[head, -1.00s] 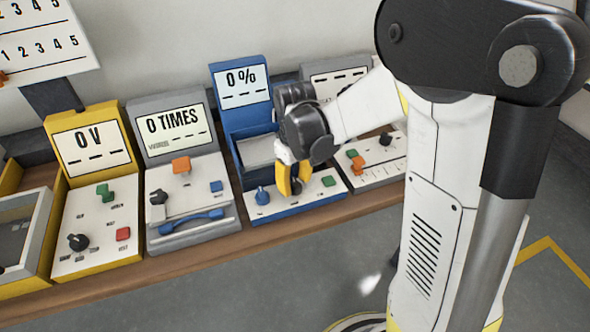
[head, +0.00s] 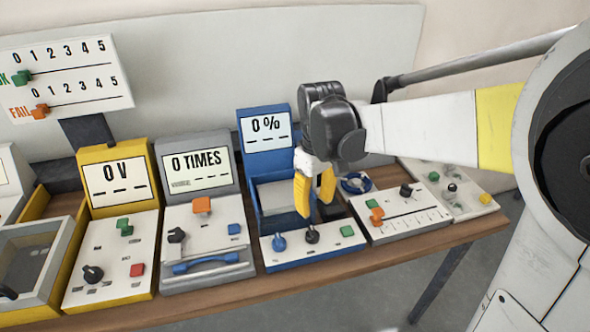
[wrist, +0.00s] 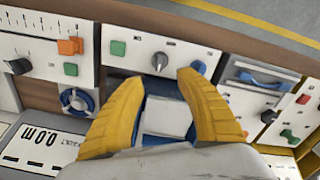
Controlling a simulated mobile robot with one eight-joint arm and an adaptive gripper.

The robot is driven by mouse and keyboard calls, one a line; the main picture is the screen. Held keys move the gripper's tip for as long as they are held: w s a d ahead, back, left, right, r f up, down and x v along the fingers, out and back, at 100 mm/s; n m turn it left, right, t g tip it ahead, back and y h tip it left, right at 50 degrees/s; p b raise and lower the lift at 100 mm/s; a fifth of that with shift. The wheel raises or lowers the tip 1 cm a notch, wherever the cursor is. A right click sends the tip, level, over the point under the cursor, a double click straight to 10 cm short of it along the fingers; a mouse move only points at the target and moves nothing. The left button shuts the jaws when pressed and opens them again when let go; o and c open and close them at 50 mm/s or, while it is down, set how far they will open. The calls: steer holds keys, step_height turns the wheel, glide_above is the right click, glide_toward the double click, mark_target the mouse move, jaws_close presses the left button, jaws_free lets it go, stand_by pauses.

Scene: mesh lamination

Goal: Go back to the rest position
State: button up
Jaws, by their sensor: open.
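My gripper (head: 314,191) is open and empty, with yellow fingers. In the head view it hangs over the blue machine (head: 258,222), whose screen reads 0 %. Its fingertips are just above the front panel, near the black knob (head: 312,234); whether they touch it I cannot tell. In the wrist view the two fingers (wrist: 153,88) stand wide apart, with the machine's pale tray (wrist: 166,117) between them and the grey knob (wrist: 160,61) ahead of the tips. Part of the machine is hidden behind my gripper.
Left of the blue machine stand a grey machine (head: 193,163) reading 0 TIMES and a yellow machine (head: 113,180) reading 0 V. A white panel with sliders (head: 398,213) stands to the right. All sit on a wooden bench (head: 456,245). Free air lies above the machines.

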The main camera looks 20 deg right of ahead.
steer(key=s+r+m+t, duration=0.2)
steer(key=s+t, duration=0.1)
steer(key=s, duration=0.3)
steer(key=s+r+m+t, duration=0.2)
steer(key=s+t, duration=0.2)
steer(key=s, duration=0.3)
steer(key=shift+m, duration=0.3)
